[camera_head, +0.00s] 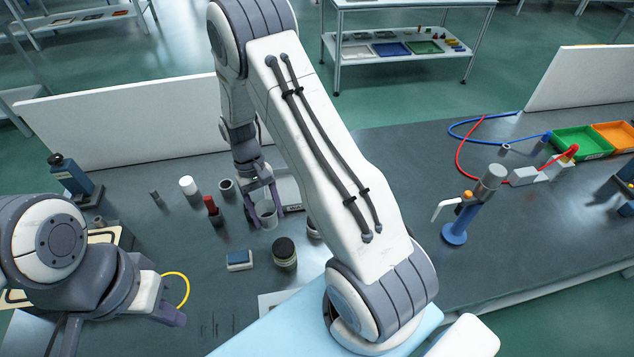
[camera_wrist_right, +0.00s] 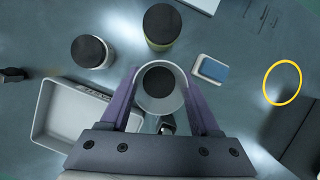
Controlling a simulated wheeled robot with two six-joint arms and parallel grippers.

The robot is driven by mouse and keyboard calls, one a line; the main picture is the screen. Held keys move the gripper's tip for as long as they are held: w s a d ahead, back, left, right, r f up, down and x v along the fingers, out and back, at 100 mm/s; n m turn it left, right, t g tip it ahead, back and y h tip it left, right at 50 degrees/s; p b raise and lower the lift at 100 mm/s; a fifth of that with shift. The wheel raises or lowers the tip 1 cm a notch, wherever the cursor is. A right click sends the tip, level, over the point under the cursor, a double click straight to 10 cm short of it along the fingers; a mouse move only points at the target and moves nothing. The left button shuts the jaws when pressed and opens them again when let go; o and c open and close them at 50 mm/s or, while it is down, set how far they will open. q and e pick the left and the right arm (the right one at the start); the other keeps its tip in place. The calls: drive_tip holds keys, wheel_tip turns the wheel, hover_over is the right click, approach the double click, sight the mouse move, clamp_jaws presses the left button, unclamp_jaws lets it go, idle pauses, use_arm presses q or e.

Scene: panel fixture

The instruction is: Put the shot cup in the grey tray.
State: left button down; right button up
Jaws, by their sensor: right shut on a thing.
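The shot cup (camera_head: 268,215) is a small pale cup with a dark round inside. My right gripper (camera_head: 266,207) is shut on it, one purple finger on each side. In the right wrist view the cup (camera_wrist_right: 160,103) sits between the fingers; I cannot tell whether it touches the table. The grey tray (camera_head: 289,189) is just behind and right of the cup, largely hidden by my right arm. In the right wrist view the tray (camera_wrist_right: 47,115) is left of the gripper, and its visible floor is empty. My left gripper (camera_head: 168,314) is low at the left, its opening unclear.
A dark-lidded jar (camera_head: 285,253) and a blue-topped block (camera_head: 239,260) stand in front of the cup. A yellow loop (camera_head: 184,282) is near my left gripper.

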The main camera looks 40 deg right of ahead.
drive_tip(key=w+d+r+m+t+y+b, duration=0.1)
drive_tip(key=w+d+m+t+b, duration=0.15)
drive_tip(key=d+m, duration=0.65)
drive_tip(key=w+d+r+m+t+y+b, duration=0.1)
drive_tip(key=d+m+t+b, duration=0.2)
drive_tip(key=d+m, duration=0.5)
drive_tip(key=w+d+r+m+t+b, duration=0.1)
drive_tip(key=d+m+t+b, duration=0.2)
drive_tip(key=d+m, duration=0.6)
drive_tip(key=shift+g, duration=0.25)
drive_tip(key=w+a+f, duration=0.1)
drive_tip(key=a+f, duration=0.1)
drive_tip(key=a, duration=0.1)
drive_tip(key=w+a+f, duration=0.2)
drive_tip(key=a, duration=0.2)
drive_tip(key=w+a+f+p, duration=0.1)
drive_tip(key=w+a+f, duration=0.1)
drive_tip(key=a, duration=0.1)
drive_tip(key=shift+a+f, duration=0.2)
drive_tip(key=shift+f, duration=2.15)
drive_tip(key=shift+f+b, duration=0.2)
drive_tip(key=shift+b, duration=0.1)
drive_tip(key=o, duration=1.4)
drive_tip(key=shift+o, duration=0.2)
drive_tip(key=shift+r, duration=0.1)
